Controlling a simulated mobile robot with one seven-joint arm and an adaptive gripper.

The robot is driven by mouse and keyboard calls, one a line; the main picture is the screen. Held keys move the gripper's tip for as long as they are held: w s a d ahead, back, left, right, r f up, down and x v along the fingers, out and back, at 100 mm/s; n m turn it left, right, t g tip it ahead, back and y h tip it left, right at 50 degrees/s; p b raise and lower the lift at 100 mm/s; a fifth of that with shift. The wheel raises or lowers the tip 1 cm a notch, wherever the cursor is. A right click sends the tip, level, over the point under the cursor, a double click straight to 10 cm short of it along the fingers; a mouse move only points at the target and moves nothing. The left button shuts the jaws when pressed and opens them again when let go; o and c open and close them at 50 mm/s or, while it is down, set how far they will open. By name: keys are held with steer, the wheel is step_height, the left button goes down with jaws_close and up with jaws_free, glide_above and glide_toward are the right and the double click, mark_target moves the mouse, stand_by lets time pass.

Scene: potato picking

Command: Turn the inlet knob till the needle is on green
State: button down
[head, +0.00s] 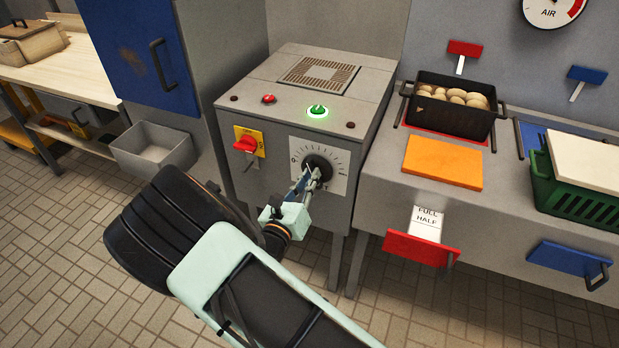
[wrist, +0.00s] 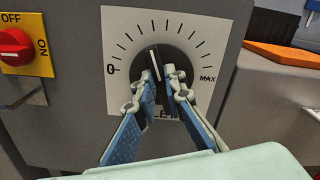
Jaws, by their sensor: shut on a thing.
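A round black knob (head: 318,162) sits on a white scale plate on the front of a grey machine. In the wrist view the knob (wrist: 164,56) has a white pointer line, pointing up and slightly left, between 0 and MAX. My gripper (head: 311,180) is at the knob, and its two fingers (wrist: 160,82) are shut on the knob's sides. The fingers cover part of the plate's lower label. A round gauge marked AIR (head: 549,10) is cut off at the top right of the head view; a red arc shows, but no needle or green zone does.
A red switch (head: 246,145) on a yellow plate is left of the knob. A green light (head: 317,110) glows on the machine's top. A grey bin (head: 153,148) is left.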

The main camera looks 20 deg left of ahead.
steer(key=m+b, duration=0.1)
steer(key=m, duration=0.3)
steer(key=shift+d, duration=0.15)
steer(key=c, duration=2)
jaws_free()
steer(key=shift+s, duration=0.1)
steer(key=s, duration=0.8)
steer(key=s+a, duration=0.1)
steer(key=s, duration=0.3)
steer(key=shift+w+d, duration=0.1)
steer(key=shift+w, duration=0.05)
